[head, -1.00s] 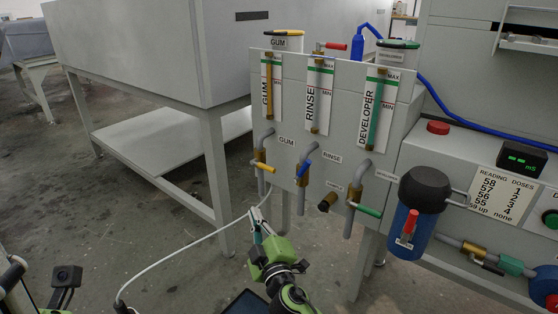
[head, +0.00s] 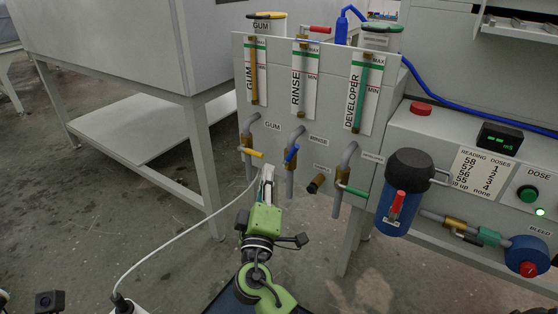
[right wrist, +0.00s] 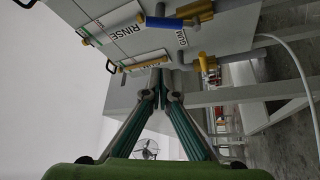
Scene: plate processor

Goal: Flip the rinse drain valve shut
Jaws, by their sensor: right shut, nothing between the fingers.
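The rinse drain valve has a blue handle (head: 292,154) on a brass body (head: 290,167), below the bent grey pipe by the RINSE label on the panel. My right gripper (head: 267,170) is shut and empty. In the head view its tips appear left of the blue handle and just below the yellow gum handle (head: 254,154); I cannot tell whether they touch anything. The right wrist view shows the fingers (right wrist: 161,88) together, with a blue handle (right wrist: 164,22) beyond them. My left gripper is not in view.
The developer valve with its green handle (head: 352,190) is to the right, with a capped brass stub (head: 316,184) between. A blue filter canister (head: 396,205) with a red handle stands farther right. A white cable (head: 175,243) runs behind my right gripper.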

